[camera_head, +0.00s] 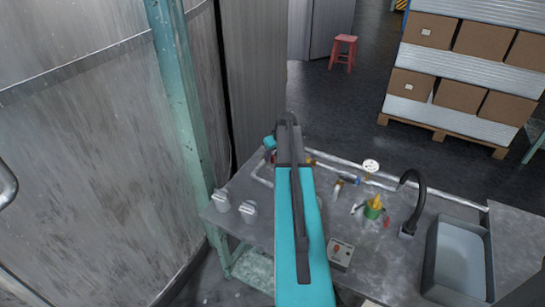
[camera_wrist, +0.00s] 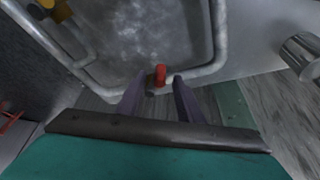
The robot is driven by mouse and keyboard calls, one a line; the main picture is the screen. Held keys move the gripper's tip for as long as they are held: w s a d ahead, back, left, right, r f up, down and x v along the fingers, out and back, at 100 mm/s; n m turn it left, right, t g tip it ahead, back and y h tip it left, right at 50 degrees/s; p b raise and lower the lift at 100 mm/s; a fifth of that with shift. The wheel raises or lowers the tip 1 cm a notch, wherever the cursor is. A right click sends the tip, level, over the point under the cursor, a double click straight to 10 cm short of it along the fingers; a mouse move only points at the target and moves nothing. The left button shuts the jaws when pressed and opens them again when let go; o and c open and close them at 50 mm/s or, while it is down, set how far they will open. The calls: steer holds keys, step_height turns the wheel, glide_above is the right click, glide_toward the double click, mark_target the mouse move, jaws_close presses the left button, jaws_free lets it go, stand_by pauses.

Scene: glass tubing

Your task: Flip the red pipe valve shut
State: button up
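The red valve handle (camera_wrist: 160,75) shows in the wrist view as a short red lever standing on a pale metal pipe (camera_wrist: 206,70), near a bend. My gripper (camera_wrist: 160,82) has its two dark fingers spread apart, one on each side of the red handle. The handle appears between the fingertips, with a gap on both sides, and I cannot tell how far in front of them it is. In the head view my teal arm reaches over the workbench (camera_head: 335,205) and hides the gripper's fingers and most of the valve area.
A yellow fitting (camera_wrist: 60,12) is on the pipework at upper left in the wrist view. A cylindrical metal part (camera_wrist: 301,54) is at right. On the bench are a gauge (camera_head: 370,166), a green and yellow container (camera_head: 374,208), a black faucet (camera_head: 415,200) and a sink (camera_head: 460,258).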

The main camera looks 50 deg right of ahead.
steer(key=shift+x, duration=1.15)
jaws_close()
steer(key=shift+w+d, duration=0.15)
steer(key=shift+d, duration=0.05)
steer(key=shift+a, duration=0.25)
